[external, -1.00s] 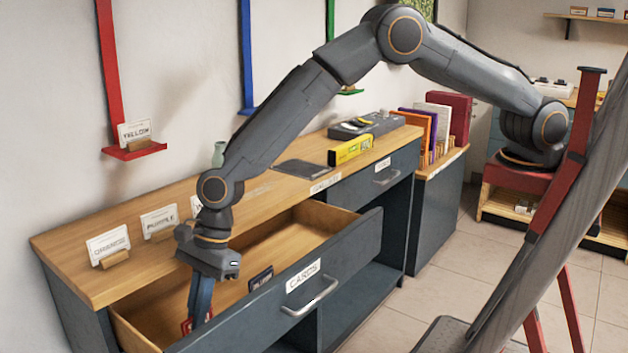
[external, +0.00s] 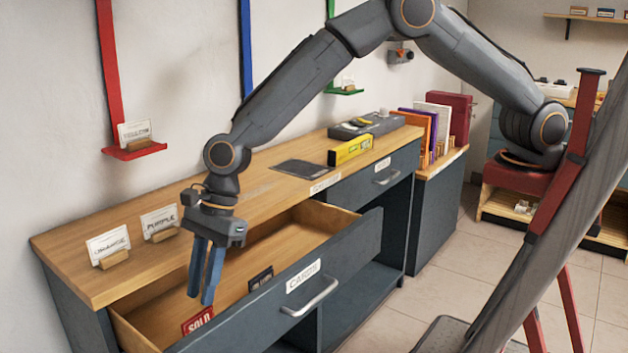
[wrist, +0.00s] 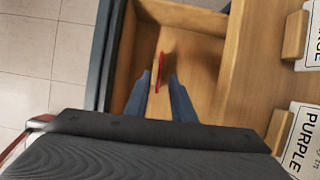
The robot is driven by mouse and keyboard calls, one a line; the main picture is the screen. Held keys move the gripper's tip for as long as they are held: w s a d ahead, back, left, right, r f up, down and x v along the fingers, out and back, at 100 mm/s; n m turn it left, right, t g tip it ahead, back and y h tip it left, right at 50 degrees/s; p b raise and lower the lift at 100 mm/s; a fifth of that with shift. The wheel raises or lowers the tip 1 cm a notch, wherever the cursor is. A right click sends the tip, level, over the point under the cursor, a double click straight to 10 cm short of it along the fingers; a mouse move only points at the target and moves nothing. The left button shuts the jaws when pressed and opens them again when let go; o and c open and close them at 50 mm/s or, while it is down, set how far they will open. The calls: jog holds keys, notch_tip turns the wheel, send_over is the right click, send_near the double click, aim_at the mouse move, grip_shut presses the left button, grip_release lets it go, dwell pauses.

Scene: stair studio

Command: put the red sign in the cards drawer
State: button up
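The red sign (external: 198,321), lettered SOLD, stands in the near left end of the open cards drawer (external: 345,252), whose front carries a CARDS label. In the wrist view the red sign (wrist: 160,72) shows nearly edge-on inside the drawer, beyond the fingertips. My gripper (external: 203,298) points down above the drawer, its two blue fingers apart with nothing between them. In the wrist view my gripper (wrist: 159,86) shows a gap between its fingers. The sign is apart from the fingers in the external view.
A dark sign (external: 261,279) also stands in the drawer. Cards marked ORANGE (external: 108,245) and PURPLE (external: 159,222) stand on the wooden top. A flat dark pad (external: 301,168), a yellow level (external: 350,150) and a grey case (external: 366,125) lie further back.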

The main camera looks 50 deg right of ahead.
jog(key=v, duration=0.5)
jog(key=shift+d+r, duration=0.15)
jog(key=shift+r, duration=0.25)
jog(key=w+d+r+n+h, duration=0.1)
jog(key=w+d+r+n, duration=0.15)
jog(key=d, duration=0.95)
jog(key=w+d+r+n+t+h, duration=0.1)
jog(key=w+d+n, duration=0.15)
jog(key=d, duration=0.95)
jog(key=w+d+r+n, duration=0.1)
jog(key=d+n, duration=0.2)
jog(key=d, duration=0.9)
jog(key=s+d+n, duration=0.3)
jog(key=s+d, duration=0.3)
jog(key=d, duration=0.3)
jog(key=s+d+n+h, duration=0.1)
jog(key=s+d+n, duration=0.2)
jog(key=s+d, duration=0.3)
jog(key=s+d+n+h, duration=0.1)
jog(key=s+d+n, duration=0.2)
jog(key=d, duration=0.9)
jog(key=s, duration=0.2)
jog(key=shift+s+g, duration=0.4)
jog(key=shift+r, duration=0.15)
